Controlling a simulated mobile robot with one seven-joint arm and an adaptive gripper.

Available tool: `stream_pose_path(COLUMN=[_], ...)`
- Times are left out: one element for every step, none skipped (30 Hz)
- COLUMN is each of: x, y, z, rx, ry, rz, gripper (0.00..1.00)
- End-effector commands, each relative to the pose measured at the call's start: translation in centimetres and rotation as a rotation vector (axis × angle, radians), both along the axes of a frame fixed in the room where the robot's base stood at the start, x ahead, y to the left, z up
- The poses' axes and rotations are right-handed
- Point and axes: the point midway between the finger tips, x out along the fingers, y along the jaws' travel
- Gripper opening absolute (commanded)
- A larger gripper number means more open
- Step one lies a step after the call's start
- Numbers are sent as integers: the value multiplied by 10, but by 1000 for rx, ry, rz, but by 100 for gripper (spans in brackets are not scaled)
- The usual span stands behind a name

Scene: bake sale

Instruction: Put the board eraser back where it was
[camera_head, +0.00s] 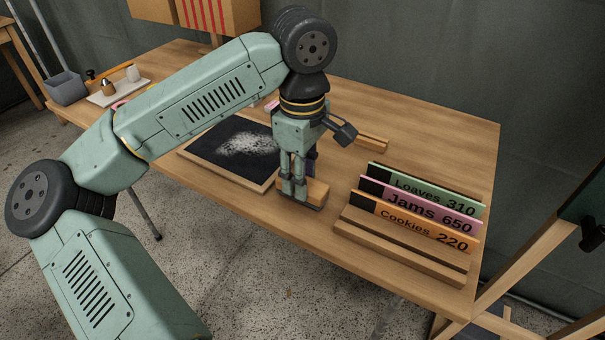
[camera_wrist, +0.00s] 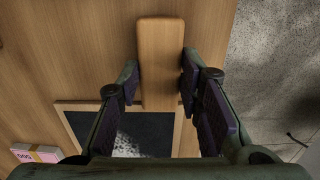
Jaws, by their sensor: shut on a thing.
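The board eraser (camera_head: 318,191) is a wooden block with a dark underside. My gripper (camera_head: 299,190) is shut on it and points down, just right of the slate's near right corner. I cannot tell whether the eraser touches the table. In the wrist view the eraser (camera_wrist: 160,50) lies lengthwise between my two fingers (camera_wrist: 160,82), its near end over the slate's frame. The slate (camera_head: 235,152) is dark with a wooden frame and a white chalk smear; part shows in the wrist view (camera_wrist: 155,128).
A wooden rack (camera_head: 400,250) holds green, pink and orange price signs to the right. A small wooden strip (camera_head: 372,144) lies behind my gripper. A grey bin (camera_head: 66,88) and a tray (camera_head: 118,95) with small items stand far left. The table's front edge is close to my gripper.

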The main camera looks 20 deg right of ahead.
Motion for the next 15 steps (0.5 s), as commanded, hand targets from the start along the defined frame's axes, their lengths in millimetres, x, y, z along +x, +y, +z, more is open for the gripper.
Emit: stream_pose_path(x=[0, 0, 0, 0, 0, 0, 0, 0, 0, 0, 0, 0, 0, 0, 0], y=[0, 0, 0, 0, 0, 0, 0, 0, 0, 0, 0, 0, 0, 0, 0], z=[-4, -6, -7, -7, -7, -7, -7, -7, -8, -9, -8, -8, -8, -8, -8], rx=[-1, -1, 0, 0, 0, 0, 0, 0, 0, 0, 0, 0, -1, -1, -1], ry=[2, -1, -1, -1, -1, -1, -1, -1, -1, -1, -1, -1, -1, -1, -1], rz=[-1, -1, -1, 0, 0, 0, 0, 0, 0, 0, 0, 0, 0, 0, 0], gripper=[10, 10, 10, 10, 10, 10, 10, 10, 10, 10, 34, 37, 39, 41, 43])
